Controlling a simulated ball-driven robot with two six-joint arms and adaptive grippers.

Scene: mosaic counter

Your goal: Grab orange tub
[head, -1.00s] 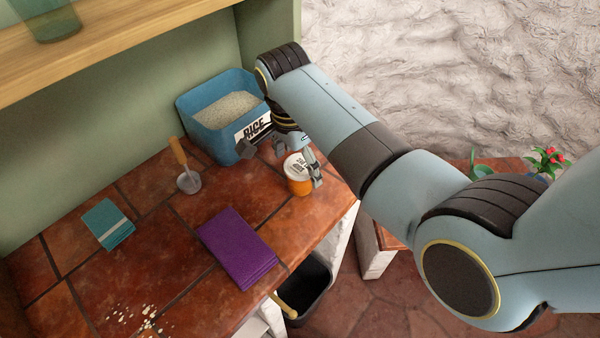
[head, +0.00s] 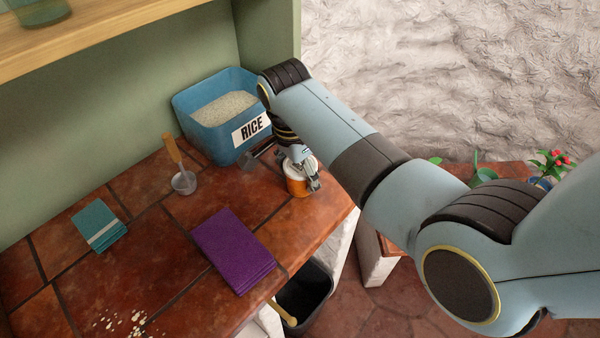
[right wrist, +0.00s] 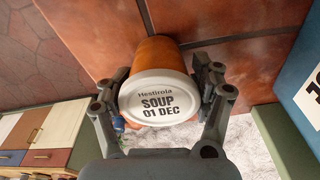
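The orange tub (head: 297,188) with a white lid stands upright on the tiled counter, near its right edge. In the right wrist view the tub (right wrist: 157,54) lies between my fingers, its lid (right wrist: 158,98) facing the camera and reading "SOUP 01 DEC". My right gripper (head: 303,170) reaches down over the tub from above. Its fingers (right wrist: 161,82) straddle the tub, one on each side, with what looks like a narrow gap beside its wall; contact is hard to tell. My left gripper is not in view.
A blue rice bin (head: 209,139) stands just behind and left of the tub. A dark bin (head: 306,288) is below the counter's edge.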

